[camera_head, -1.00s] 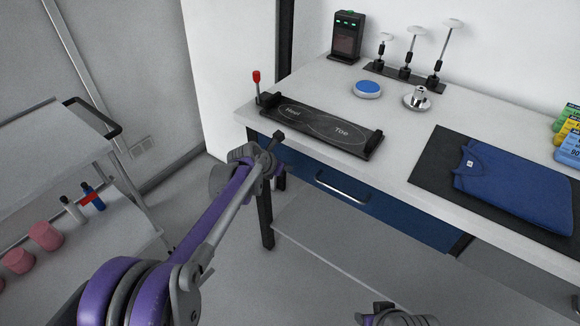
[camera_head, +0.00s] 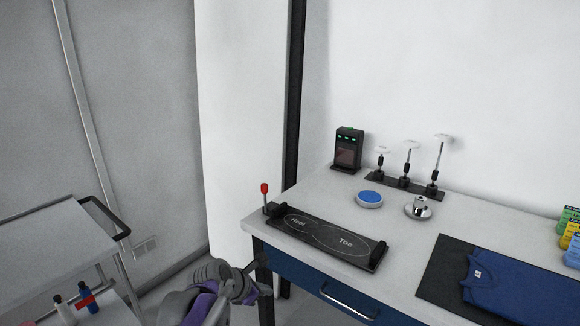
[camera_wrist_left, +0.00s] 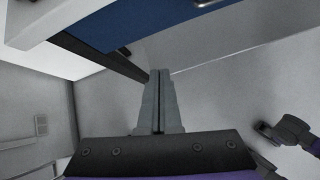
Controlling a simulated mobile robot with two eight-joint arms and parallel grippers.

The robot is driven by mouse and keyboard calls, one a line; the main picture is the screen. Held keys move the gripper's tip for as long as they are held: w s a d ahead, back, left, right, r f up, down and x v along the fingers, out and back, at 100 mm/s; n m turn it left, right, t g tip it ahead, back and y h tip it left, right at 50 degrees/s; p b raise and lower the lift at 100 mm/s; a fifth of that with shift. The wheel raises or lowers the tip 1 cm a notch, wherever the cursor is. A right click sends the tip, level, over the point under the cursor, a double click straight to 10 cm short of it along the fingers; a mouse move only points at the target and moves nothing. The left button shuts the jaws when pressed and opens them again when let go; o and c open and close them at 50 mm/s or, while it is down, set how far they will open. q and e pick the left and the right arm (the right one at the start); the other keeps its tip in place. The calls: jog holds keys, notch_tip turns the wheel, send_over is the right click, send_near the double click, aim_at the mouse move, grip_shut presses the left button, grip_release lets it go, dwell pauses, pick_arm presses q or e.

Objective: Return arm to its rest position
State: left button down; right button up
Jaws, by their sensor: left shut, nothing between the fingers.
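My left arm (camera_head: 205,302) shows at the bottom of the head view, purple and grey. Its gripper (camera_head: 262,262) is beside the table's left front corner, below the top's level, with no object in it. In the left wrist view the two grey fingers (camera_wrist_left: 159,100) are pressed together, with nothing between them. The left wrist view also shows a purple and grey arm part of mine (camera_wrist_left: 290,132) at the right. My right gripper cannot be made out in the head view.
The white table (camera_head: 400,236) with a blue drawer (camera_head: 310,283) stands close to the left gripper. On it are a black heel-toe plate (camera_head: 318,250), a blue-topped disc (camera_head: 369,199), a metal fitting (camera_head: 419,208) and a folded blue shirt (camera_head: 520,287). A grey cart (camera_head: 50,243) stands at left.

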pick_arm(q)
jog(key=s+a+f+m+g+y, duration=0.1)
jog(key=s+a+f+m+y, duration=0.2)
jog(key=s+m, duration=0.7)
jog(key=s+a+f+m, duration=0.35)
jog(key=s+m, duration=0.35)
jog(key=s, duration=0.6)
jog(key=s+a+f+m+g+y, duration=0.15)
jog(key=s+a+m, duration=0.25)
jog(key=s+m, duration=0.6)
notch_tip(320, 180, up, 14)
jog(key=w+n+t+p, duration=0.1)
jog(key=p, duration=1.2)
jog(key=shift+w, duration=0.4)
pick_arm(e)
notch_tip(320, 180, up, 15)
jog(key=w, duration=0.2)
jog(key=shift+f+t, duration=0.15)
jog(key=shift+t, duration=0.15)
pick_arm(q)
jog(key=shift+a, duration=0.1)
